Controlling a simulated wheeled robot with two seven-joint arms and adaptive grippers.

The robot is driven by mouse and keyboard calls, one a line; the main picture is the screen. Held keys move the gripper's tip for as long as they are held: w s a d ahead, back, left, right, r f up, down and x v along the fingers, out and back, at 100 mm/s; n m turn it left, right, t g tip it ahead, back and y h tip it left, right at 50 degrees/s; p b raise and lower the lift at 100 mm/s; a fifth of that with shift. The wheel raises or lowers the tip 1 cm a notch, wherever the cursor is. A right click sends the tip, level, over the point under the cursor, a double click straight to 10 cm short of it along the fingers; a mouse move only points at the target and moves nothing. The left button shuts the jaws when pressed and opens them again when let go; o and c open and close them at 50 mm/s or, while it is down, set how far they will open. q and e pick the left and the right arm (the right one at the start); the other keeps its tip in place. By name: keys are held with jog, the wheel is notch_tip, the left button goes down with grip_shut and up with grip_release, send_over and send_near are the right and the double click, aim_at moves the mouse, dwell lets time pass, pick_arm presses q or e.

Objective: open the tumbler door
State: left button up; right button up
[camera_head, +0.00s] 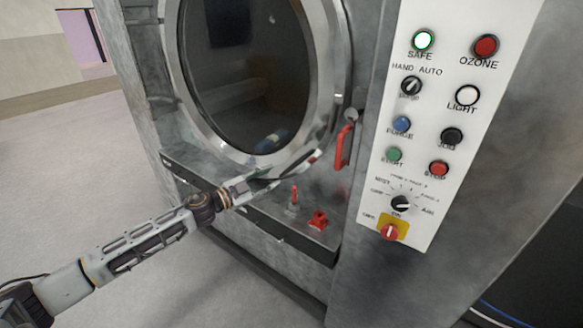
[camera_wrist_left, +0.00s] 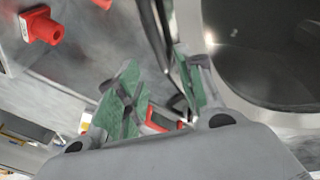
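The tumbler door (camera_head: 172,62) is a round metal ring with dark glass on the washer's front. I cannot tell whether it stands ajar. A red handle (camera_head: 344,147) is upright at its right side. My left gripper (camera_head: 292,168) is at the ring's lower right edge, left of and below the red handle. In the left wrist view my left gripper (camera_wrist_left: 158,92) has its green-padded fingers apart. A dark, thin curved edge runs between them, and a red piece (camera_wrist_left: 155,121) shows low between the fingers. Contact is unclear. The right gripper is out of view.
A white control panel (camera_head: 437,130) with buttons and knobs is to the right. A ledge below the door carries a red-handled valve (camera_head: 294,195) and a red fitting (camera_head: 319,220), close under my left gripper. Open floor (camera_head: 60,160) lies to the left.

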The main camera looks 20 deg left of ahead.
aim_at(290, 168)
pick_arm(q)
jog(key=shift+p+x, duration=0.75)
jog(key=shift+x, duration=2.25)
jog(key=shift+p+x, duration=0.35)
jog(key=shift+x, duration=1.65)
jog(key=shift+c, duration=0.5)
grip_shut()
